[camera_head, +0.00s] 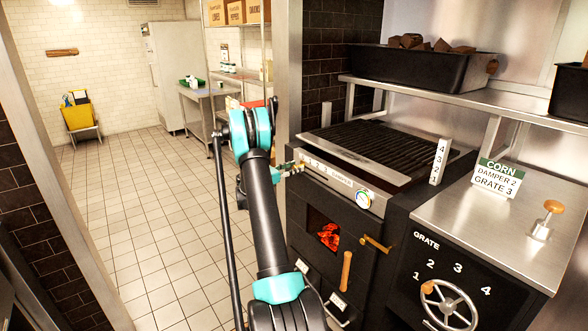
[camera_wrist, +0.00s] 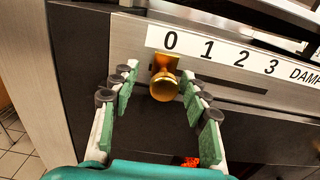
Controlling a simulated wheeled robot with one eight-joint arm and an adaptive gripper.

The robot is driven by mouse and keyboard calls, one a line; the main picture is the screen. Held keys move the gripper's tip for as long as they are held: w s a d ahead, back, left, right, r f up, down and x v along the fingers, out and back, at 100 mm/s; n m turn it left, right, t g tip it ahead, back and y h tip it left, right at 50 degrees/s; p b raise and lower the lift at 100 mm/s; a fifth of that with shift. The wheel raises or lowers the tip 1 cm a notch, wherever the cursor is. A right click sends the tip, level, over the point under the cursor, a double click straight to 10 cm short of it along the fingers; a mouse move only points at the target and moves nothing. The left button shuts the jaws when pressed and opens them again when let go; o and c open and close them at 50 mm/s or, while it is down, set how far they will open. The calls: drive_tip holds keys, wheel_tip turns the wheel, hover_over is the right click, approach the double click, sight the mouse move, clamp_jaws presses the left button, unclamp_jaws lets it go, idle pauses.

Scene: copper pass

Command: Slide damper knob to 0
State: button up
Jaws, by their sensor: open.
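The brass damper knob (camera_wrist: 164,84) sits at the left end of its slot, just below the "0" on the white damper scale (camera_wrist: 218,52). My gripper (camera_wrist: 160,80) is open, with one finger on each side of the knob. A gap shows between the knob and each finger. In the head view my gripper (camera_head: 291,170) is at the left end of the oven's front scale, and the knob there is mostly hidden by it. The dark slot (camera_wrist: 235,84) runs right from the knob under the numbers.
The oven's grill top (camera_head: 375,145) lies behind the scale. Below are the fire opening (camera_head: 328,235), a brass latch (camera_head: 376,243) and a wooden handle (camera_head: 346,271). A grate wheel (camera_head: 447,305) and corn card (camera_head: 498,178) are at right. Open tiled floor lies left.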

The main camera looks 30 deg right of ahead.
drive_tip(key=a, duration=1.2)
drive_tip(key=shift+s, duration=0.45)
drive_tip(key=s+a+f+m+t+y, duration=0.1)
drive_tip(key=s+a+m+y, duration=0.8)
drive_tip(key=s+a, duration=0.6)
drive_tip(key=s+a+f+m+t+y, duration=0.1)
drive_tip(key=s+a+f+m+y, duration=0.1)
drive_tip(key=s+a+m+y, duration=0.7)
drive_tip(key=s+a+m, duration=0.1)
drive_tip(key=s+a, duration=0.6)
drive_tip(key=s, duration=0.7)
drive_tip(key=shift+a+f+t, duration=0.2)
drive_tip(key=shift+f+t, duration=0.1)
